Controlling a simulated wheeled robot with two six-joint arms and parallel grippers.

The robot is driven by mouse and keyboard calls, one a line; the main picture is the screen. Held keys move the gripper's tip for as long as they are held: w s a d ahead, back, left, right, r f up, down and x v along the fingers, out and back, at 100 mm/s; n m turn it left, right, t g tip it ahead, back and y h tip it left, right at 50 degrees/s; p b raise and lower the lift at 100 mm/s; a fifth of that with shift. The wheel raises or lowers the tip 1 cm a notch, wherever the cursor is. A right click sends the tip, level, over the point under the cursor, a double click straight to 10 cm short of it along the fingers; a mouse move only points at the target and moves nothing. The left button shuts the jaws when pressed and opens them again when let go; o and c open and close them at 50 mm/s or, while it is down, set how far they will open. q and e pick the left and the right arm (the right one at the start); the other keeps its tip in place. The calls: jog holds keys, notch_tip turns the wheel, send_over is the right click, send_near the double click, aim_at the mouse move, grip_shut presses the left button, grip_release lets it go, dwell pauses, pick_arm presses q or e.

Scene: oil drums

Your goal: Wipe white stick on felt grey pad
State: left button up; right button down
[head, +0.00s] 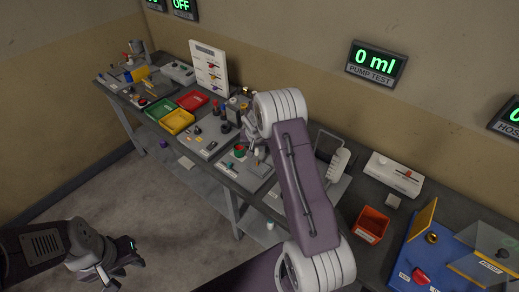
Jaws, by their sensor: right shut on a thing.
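My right gripper (252,138) is over the middle of the bench, partly hidden behind my own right arm. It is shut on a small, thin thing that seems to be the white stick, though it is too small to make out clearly. Below it on the bench is a grey board or tray (262,171) with a small red and green item (239,150). I cannot tell the felt grey pad apart from the other grey surfaces. My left gripper (128,257) hangs over the floor at the lower left, away from the bench; its jaw gap is not clear.
Green (158,110), yellow (177,121) and red (192,100) trays stand left of the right gripper. An orange bin (371,224) and a blue station (415,250) are at the right. A white upright board (208,66) stands at the back wall.

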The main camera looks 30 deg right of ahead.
jog(key=shift+s+d+f+b, duration=0.1)
jog(key=shift+s+d+b, duration=0.05)
jog(key=shift+s+b, duration=0.15)
jog(key=shift+s+d+b, duration=0.2)
jog(key=shift+s, duration=0.35)
jog(key=shift+s+d+b, duration=0.15)
jog(key=shift+s+b, duration=0.05)
jog(key=shift+s, duration=0.3)
jog(key=shift+w+a, duration=0.3)
jog(key=shift+w, duration=0.45)
jog(key=shift+w+a, duration=0.25)
jog(key=shift+w, duration=0.45)
jog(key=shift+s, duration=0.1)
jog(key=s, duration=0.1)
jog(key=s+d+b, duration=0.1)
jog(key=shift+s, duration=0.35)
jog(key=shift+d, duration=0.1)
